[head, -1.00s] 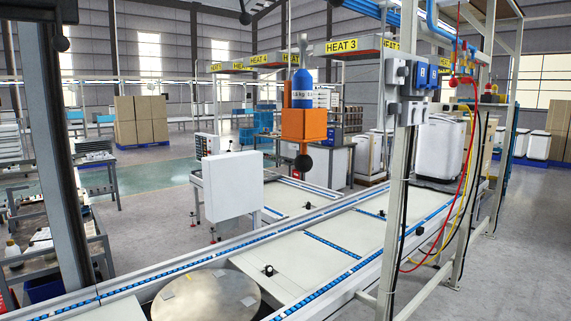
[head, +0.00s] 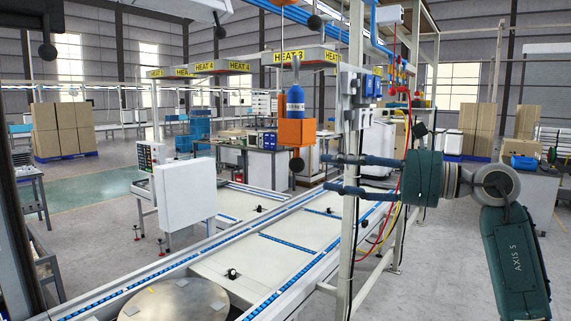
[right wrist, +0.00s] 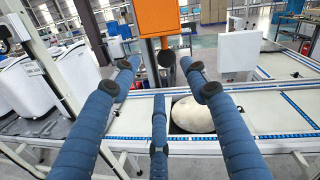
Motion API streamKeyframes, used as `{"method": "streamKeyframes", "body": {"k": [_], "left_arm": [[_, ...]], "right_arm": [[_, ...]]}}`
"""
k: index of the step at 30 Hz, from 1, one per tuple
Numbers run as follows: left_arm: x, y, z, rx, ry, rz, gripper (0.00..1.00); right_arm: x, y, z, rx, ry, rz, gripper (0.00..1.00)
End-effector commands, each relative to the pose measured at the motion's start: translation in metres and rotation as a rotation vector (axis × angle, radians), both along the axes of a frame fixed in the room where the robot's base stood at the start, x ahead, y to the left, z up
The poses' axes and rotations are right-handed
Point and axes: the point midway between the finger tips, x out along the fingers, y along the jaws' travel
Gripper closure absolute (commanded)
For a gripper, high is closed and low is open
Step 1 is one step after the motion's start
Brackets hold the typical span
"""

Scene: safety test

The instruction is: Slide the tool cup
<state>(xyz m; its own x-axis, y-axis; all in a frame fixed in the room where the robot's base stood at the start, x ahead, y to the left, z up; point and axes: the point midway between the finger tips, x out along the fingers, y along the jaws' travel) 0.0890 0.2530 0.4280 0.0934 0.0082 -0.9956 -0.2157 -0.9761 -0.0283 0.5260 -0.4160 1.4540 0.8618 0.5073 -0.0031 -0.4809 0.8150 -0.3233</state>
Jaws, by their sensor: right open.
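My left gripper is not in view.
An upright post (head: 353,230) stands beside the right gripper's fingers, with red and yellow hoses (head: 401,185) close to the arm. A blue cylinder (head: 295,100) sits in an orange holder (head: 296,132). A round metal plate (head: 172,302) lies at the conveyor's near end.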

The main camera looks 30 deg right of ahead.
Motion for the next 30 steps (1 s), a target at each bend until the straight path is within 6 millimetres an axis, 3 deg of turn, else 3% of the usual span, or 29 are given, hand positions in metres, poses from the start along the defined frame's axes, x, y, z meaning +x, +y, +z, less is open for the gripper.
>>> {"method": "streamKeyframes", "body": {"k": [10, 15, 21, 28, 30], "left_arm": [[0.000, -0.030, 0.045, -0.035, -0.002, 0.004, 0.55], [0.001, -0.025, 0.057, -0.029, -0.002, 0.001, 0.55], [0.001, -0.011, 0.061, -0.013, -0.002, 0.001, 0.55], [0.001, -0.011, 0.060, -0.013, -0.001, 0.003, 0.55], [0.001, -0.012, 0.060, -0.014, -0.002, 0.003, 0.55]], "right_arm": [[0.055, 0.034, 0.006, 0.012, 0.002, 0.007, 0.55], [0.076, 0.045, 0.004, 0.013, 0.002, 0.006, 0.55], [0.086, 0.052, 0.000, 0.010, 0.003, 0.005, 0.55], [0.087, 0.052, -0.001, 0.010, 0.003, 0.004, 0.55], [0.087, 0.052, -0.001, 0.010, 0.003, 0.004, 0.65]]}}
